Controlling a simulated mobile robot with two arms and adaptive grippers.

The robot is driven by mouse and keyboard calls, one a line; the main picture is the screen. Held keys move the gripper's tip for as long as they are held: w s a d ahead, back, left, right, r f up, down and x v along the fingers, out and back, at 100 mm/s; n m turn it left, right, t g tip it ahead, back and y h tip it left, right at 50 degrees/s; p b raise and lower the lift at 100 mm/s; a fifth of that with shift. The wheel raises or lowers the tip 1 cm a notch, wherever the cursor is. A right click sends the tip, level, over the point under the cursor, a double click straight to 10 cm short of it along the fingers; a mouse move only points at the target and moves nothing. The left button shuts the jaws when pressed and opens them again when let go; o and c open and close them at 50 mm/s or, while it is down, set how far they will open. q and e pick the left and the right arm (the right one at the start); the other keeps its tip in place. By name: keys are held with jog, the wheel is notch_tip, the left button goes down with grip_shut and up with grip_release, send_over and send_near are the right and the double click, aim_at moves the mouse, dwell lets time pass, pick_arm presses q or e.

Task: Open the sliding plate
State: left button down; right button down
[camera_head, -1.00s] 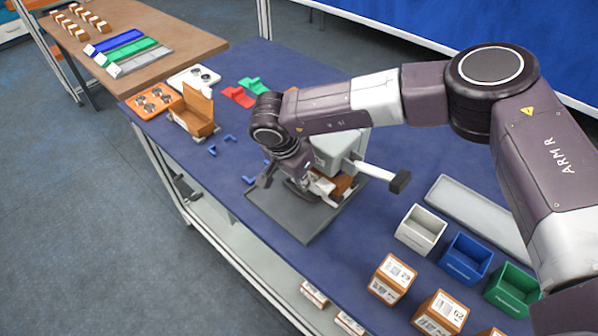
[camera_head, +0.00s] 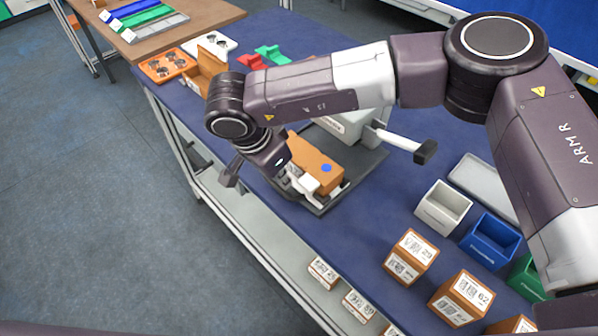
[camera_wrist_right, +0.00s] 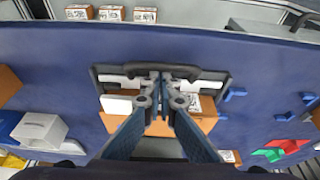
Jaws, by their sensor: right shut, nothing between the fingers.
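The grey press-like machine (camera_head: 350,122) with a white lever and black grip (camera_head: 425,152) stands on a dark base plate (camera_head: 368,160). An orange-brown block (camera_head: 316,158) with a blue dot sticks out at its front, above white parts. In the right wrist view a dark bar handle (camera_wrist_right: 205,72) lies at the table-edge side of white and orange-brown parts (camera_wrist_right: 207,124). My right gripper (camera_head: 292,178) is low at the front of the block; its fingers (camera_wrist_right: 161,82) are together by the handle and hold nothing. Contact with the handle cannot be told. My left gripper is out of view.
White (camera_head: 443,207), blue (camera_head: 490,243) and green bins stand at the right. Several labelled boxes, such as one orange-brown box (camera_head: 411,256), stand near the front edge. Red (camera_head: 252,62) and green (camera_head: 271,55) parts and an open orange box (camera_head: 207,70) lie at the back left.

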jog(key=shift+s+a, duration=0.15)
jog(key=shift+s, duration=0.05)
jog(key=shift+r, duration=0.1)
jog(key=p+v, duration=0.3)
jog(key=v, duration=0.7)
